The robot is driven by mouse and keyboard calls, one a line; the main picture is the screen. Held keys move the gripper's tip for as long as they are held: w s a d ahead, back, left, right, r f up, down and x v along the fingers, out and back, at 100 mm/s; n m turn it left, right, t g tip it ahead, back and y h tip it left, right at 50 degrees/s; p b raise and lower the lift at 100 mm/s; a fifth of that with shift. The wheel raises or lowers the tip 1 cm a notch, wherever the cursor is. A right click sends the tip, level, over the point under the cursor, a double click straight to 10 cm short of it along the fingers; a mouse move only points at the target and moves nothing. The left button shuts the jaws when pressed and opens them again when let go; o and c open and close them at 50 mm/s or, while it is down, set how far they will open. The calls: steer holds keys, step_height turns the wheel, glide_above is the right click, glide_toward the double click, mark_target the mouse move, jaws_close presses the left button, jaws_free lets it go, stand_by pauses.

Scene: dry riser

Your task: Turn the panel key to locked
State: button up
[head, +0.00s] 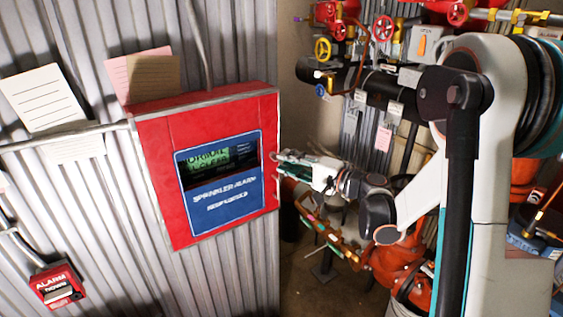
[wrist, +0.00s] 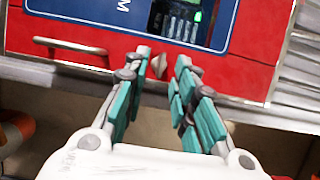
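The red alarm panel (head: 158,160) hangs on the corrugated wall in the head view. Its blue face (head: 220,205) reads "SPRINKLER ALARM" below a dark display with green text. In the wrist view the panel's red front (wrist: 245,45) fills the top. The small metallic key (wrist: 159,65) sticks out of the red part, between my fingertips and closer to the left finger. My gripper (wrist: 166,62) is open around the key, with a gap on the right side; I cannot tell whether the left finger touches it. In the head view my gripper (head: 279,160) is at the panel's right edge, and the key is hidden.
A metal handle (wrist: 70,45) is on the panel, left of the key in the wrist view. A red alarm box (head: 57,284) and paper notes (head: 42,98) are on the wall. Pipes with valve wheels (head: 383,28) stand behind my arm.

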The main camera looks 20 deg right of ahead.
mark_target(272, 156)
steer(key=shift+x, duration=1.45)
jaws_close()
steer(key=shift+s+a+r+n+g+h+p, duration=0.1)
steer(key=shift+n+h+p, duration=0.25)
steer(key=shift+n+h, duration=1.4)
steer(key=shift+a+r+n+g+h+p, duration=0.1)
steer(key=shift+n+h+p, duration=0.45)
steer(key=shift+n, duration=2.15)
steer(key=shift+s+a+r+n+g+h+p, duration=0.1)
steer(key=shift+n+h, duration=1.4)
steer(key=shift+n, duration=0.75)
